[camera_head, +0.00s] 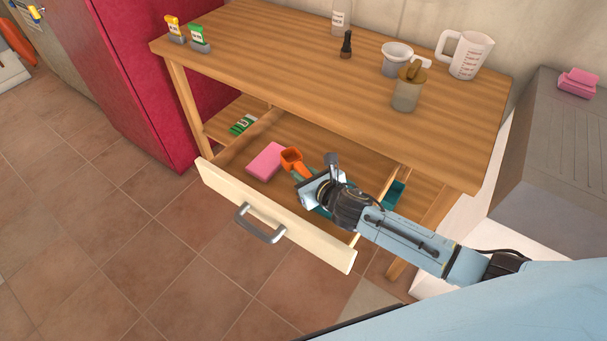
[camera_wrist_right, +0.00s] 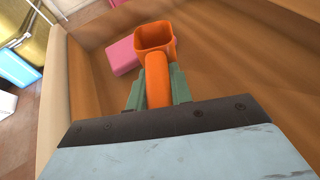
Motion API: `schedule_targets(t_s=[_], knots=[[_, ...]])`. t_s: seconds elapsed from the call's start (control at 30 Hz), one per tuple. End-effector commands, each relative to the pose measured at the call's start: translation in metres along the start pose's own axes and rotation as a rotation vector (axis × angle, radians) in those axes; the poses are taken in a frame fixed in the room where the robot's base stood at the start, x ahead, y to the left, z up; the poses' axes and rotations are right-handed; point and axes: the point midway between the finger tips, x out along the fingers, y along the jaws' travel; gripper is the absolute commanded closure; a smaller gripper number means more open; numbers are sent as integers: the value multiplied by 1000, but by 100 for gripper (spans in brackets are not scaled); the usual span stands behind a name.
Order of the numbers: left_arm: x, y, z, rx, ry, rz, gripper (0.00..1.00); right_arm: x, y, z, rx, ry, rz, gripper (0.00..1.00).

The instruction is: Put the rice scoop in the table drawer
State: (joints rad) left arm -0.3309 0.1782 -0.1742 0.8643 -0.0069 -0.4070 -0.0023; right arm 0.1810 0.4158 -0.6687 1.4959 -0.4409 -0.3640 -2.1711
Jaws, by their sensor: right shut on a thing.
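The orange rice scoop (camera_head: 291,158) is held by its handle in my right gripper (camera_head: 301,176), with its square cup pointing away from the gripper. In the right wrist view the scoop (camera_wrist_right: 156,45) shows with its handle between the two green fingers of the right gripper (camera_wrist_right: 158,88). The table drawer (camera_head: 270,216) is pulled open, and the scoop and gripper are over its inside. I cannot tell whether the scoop touches the drawer's bottom. My left gripper is not in view.
A pink block (camera_head: 266,161) lies in the drawer beside the scoop; a green packet (camera_head: 243,125) lies farther left. On the wooden table (camera_head: 290,50) stand a measuring jug (camera_head: 468,55), a jar (camera_head: 406,95) and small bottles. A red cabinet (camera_head: 120,75) stands left.

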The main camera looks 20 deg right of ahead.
Motion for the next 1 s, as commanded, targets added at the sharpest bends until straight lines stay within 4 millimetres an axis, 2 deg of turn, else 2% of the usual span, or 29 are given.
schedule_targets(t_s=[0.37,0.4,0.57,0.93,1.0], knots=[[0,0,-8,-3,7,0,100,2,0,-5,1,0,0,100],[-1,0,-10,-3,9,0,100,2,0,-5,1,1,0,76],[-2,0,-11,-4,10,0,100,2,0,-4,1,1,0,57],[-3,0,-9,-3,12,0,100,0,0,-1,1,0,0,57],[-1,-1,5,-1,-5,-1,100,-2,0,2,0,0,0,57]])
